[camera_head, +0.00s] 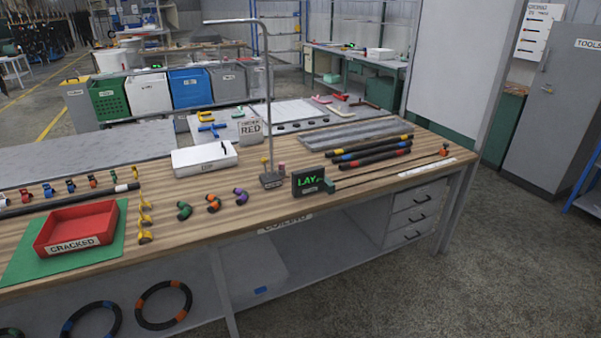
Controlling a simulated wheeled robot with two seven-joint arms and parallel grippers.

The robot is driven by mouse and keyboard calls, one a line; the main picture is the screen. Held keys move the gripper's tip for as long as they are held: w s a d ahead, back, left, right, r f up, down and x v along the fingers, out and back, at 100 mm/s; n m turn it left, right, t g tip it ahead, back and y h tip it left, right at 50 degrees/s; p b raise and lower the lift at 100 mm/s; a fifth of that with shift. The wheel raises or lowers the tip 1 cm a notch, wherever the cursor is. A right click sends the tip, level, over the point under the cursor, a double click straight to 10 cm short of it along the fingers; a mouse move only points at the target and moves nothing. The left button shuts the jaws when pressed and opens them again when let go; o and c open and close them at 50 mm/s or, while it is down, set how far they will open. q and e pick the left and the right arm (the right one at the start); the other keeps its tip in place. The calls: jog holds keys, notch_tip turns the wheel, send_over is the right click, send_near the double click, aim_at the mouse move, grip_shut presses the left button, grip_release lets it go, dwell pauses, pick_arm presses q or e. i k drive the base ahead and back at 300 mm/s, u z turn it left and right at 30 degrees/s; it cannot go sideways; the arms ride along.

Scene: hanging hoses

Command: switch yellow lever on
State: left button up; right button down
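A small yellow piece (265,160) stands up at the base of a tall grey post on the wooden workbench; it may be the yellow lever, but it is too small to tell its position. The grey post (269,100) rises from a dark base (272,181) with a small label and bends left at the top. Neither of my grippers is in view.
The wooden workbench (340,205) holds a red "CRACKED" tray (75,240), a white box (204,159), a "LAY" display (308,181), dark hoses (375,157) and several coloured fittings (213,203). Open floor (500,270) lies to the right.

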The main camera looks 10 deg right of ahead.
aim_at(263, 160)
jog(key=z, duration=0.4)
jog(key=k, duration=0.85)
jog(key=u, duration=0.25)
jog(key=i, duration=0.55)
jog(key=u, duration=0.9)
jog(key=i, duration=0.95)
jog(key=z, duration=0.15)
